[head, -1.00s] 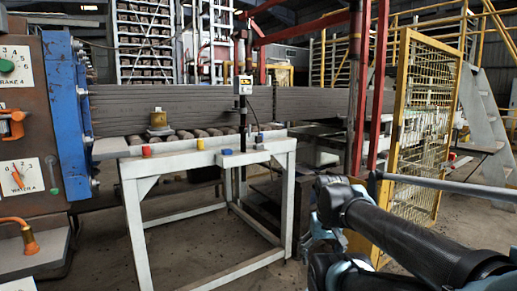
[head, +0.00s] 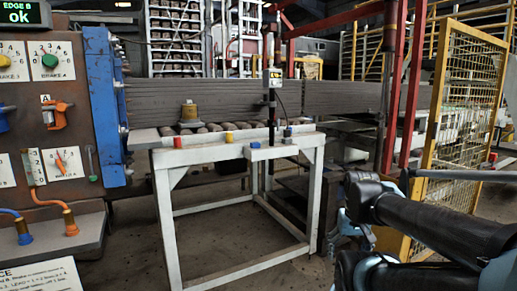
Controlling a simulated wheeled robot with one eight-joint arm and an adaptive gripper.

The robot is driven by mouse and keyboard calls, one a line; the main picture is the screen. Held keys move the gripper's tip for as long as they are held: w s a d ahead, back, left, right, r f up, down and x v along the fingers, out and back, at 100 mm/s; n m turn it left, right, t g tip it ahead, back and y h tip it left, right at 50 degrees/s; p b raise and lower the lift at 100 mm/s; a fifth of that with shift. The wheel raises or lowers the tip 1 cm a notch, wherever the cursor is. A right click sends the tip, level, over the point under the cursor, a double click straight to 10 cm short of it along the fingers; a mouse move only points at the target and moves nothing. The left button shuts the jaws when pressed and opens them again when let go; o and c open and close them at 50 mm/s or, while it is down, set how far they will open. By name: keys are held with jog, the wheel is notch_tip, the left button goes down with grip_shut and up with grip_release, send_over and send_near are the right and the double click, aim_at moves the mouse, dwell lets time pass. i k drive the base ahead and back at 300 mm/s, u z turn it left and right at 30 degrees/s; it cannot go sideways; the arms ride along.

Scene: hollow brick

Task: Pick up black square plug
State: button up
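I cannot make out a black square plug for certain in the head view. My gripper (head: 358,228) is at the lower right, in front of and apart from the table. Its fingers are dark and partly hidden by my arm, so I cannot tell whether it is open or shut.
The white table (head: 163,185) carries rollers and a yellow-brown weight (head: 190,113). A brown control panel (head: 60,130) with dials and hoses stands at left, beside a blue frame (head: 104,105). A yellow mesh gate (head: 465,100) stands at right. The floor before the table is clear.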

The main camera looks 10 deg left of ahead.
aim_at(287, 132)
jog(key=k, duration=1.3)
jog(key=z, duration=0.4)
jog(key=i, duration=0.65)
jog(key=z, duration=0.55)
jog(key=i, duration=1.2)
jog(key=u, duration=0.8)
jog(key=i, duration=1)
jog(key=u, duration=0.75)
